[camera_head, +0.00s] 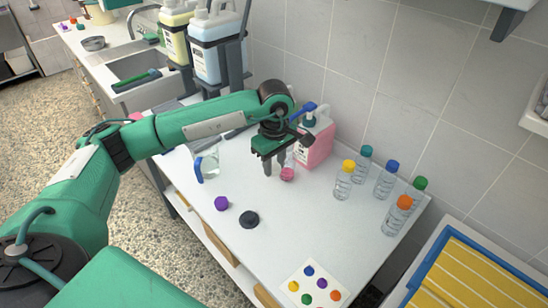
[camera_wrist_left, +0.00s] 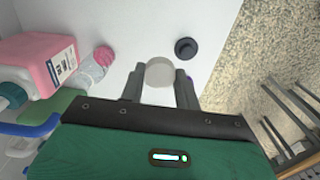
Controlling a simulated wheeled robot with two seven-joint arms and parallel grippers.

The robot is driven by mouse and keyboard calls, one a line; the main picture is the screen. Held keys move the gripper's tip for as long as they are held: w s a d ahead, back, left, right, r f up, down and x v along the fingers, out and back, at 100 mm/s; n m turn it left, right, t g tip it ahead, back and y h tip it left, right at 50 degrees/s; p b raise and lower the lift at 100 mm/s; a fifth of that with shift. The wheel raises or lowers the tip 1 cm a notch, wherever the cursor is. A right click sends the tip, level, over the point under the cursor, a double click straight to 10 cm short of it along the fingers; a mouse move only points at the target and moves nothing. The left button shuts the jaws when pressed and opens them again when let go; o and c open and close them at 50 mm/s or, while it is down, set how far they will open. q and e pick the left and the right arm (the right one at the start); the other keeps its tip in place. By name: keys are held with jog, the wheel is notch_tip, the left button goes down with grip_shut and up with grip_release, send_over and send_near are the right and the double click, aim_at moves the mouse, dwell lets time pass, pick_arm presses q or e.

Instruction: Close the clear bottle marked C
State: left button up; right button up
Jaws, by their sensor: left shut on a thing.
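My left gripper (camera_head: 275,168) is low over the white table, shut on a pale grey round thing (camera_wrist_left: 160,73) that shows between its fingers in the left wrist view. I cannot tell whether it is a cap or a bottle's top. Several clear bottles stand at the right, including one with a yellow cap (camera_head: 343,182) and one with an orange cap (camera_head: 396,217). No letter C is readable. My right gripper is not in view.
A pink jug (camera_head: 318,142) stands behind the gripper, and a clear vessel with a blue handle (camera_head: 206,164) to its left. A purple cap (camera_head: 222,203) and a black cap (camera_head: 249,219) lie in front. A card with coloured dots (camera_head: 314,285) lies at the front edge.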

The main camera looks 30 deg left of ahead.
pick_arm(q)
jog(key=s+d+f+m, duration=0.4)
jog(key=s+d+m, duration=0.2)
jog(key=s+m, duration=0.5)
jog(key=shift+m, duration=1.5)
jog(key=shift+a, duration=0.1)
